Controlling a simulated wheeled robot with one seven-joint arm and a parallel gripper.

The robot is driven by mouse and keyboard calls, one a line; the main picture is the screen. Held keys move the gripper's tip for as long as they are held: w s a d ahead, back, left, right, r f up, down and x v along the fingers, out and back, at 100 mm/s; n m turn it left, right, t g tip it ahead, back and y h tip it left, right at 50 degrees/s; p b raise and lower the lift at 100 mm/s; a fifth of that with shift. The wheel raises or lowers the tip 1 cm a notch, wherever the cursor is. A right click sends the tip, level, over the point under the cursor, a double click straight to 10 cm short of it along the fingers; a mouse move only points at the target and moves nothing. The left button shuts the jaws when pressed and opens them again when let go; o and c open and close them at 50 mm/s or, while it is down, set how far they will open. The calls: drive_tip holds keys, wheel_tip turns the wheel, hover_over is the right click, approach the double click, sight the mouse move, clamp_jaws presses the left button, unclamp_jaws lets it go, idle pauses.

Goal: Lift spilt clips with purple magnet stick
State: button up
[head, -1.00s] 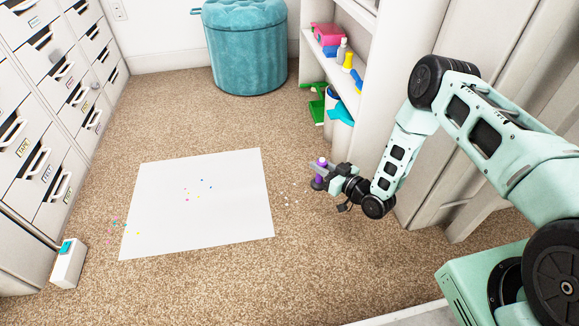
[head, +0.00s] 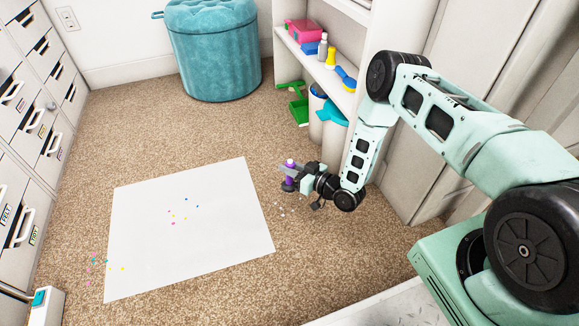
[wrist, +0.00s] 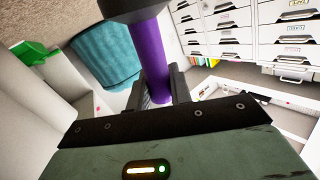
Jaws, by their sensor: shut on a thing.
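The purple magnet stick (head: 290,178) is upright in my gripper (head: 295,175), above the carpet just right of the white sheet. In the wrist view the stick (wrist: 148,52) passes between the two fingers of my gripper (wrist: 158,88), which are shut on it. Its dark end (wrist: 135,8) is at the top edge of that view. Small pale specks (head: 282,211) lie on the carpet just below the stick in the picture; they may be the spilt clips but are too small to tell. I see nothing clearly hanging from the stick.
A white sheet (head: 145,255) lies on the carpet with several coloured specks (head: 173,223) on it; more lie at its left edge. Drawers (head: 28,130) line the left. A teal pouf (head: 212,50) and a shelf (head: 318,62) with cleaning things stand behind. Carpet between is free.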

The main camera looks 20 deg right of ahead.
sight(290, 181)
wheel_tip(290, 181, down, 7)
drive_tip(key=b, duration=0.4)
drive_tip(key=shift+r, duration=0.2)
wheel_tip(290, 181, up, 9)
drive_tip(key=p, duration=0.8)
drive_tip(key=shift+r, duration=0.1)
